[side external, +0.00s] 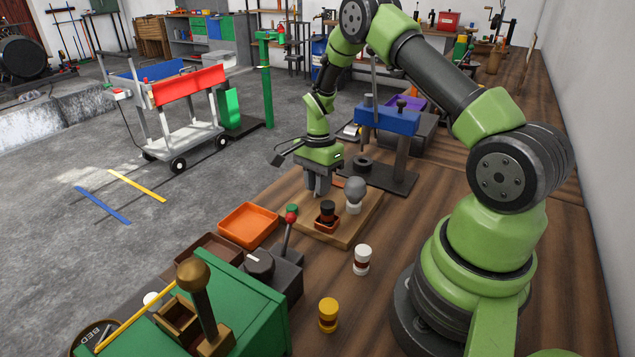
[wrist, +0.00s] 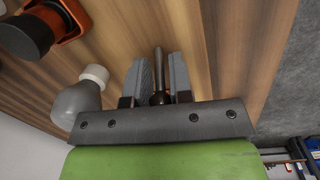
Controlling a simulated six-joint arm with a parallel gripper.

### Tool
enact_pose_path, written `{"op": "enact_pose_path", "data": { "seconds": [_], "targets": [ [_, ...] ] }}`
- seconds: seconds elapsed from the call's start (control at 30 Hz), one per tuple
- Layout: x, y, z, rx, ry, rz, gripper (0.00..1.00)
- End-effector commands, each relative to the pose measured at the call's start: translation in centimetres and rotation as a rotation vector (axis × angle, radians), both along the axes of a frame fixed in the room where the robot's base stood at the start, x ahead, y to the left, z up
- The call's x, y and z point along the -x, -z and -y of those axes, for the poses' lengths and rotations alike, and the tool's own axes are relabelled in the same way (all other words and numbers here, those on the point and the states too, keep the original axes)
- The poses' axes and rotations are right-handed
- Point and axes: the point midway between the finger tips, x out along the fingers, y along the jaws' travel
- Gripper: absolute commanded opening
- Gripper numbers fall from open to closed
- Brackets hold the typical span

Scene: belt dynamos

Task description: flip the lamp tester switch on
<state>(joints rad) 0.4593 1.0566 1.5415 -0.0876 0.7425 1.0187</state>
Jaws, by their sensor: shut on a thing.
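The lamp tester is a wooden board (side external: 366,213) on the workbench. A grey, unlit-looking bulb (side external: 354,189) stands in a white socket on it; the bulb also shows at lower left in the wrist view (wrist: 75,108). In the wrist view, my gripper's two grey fingers (wrist: 158,75) are shut on a slim dark switch lever (wrist: 158,60). The switch's base is mostly hidden by my gripper, and I cannot tell the lever's exact tilt.
A black knob in an orange holder (side external: 327,213) stands on the board's near side. An orange tray (side external: 248,224) lies left of the board. A red-knobbed lever (side external: 290,220) rises nearby. A blue-topped press (side external: 388,120) stands behind. White (side external: 362,260) and yellow (side external: 328,315) pieces stand in front.

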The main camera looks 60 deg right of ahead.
Motion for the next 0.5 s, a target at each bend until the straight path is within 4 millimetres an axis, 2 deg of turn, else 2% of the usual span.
{"op": "enact_pose_path", "data": {
  "seconds": [0.13,0.43,0.47,0.5],
  "targets": [
    [0.0,0.06,0.25,-0.058,0.002,0.001,0.0],
    [0.0,0.05,0.24,-0.065,0.0,0.002,0.0],
    [-0.01,0.05,0.24,-0.065,0.0,0.002,0.25],
    [-0.01,0.05,0.24,-0.065,0.0,0.002,0.34]
  ]
}}
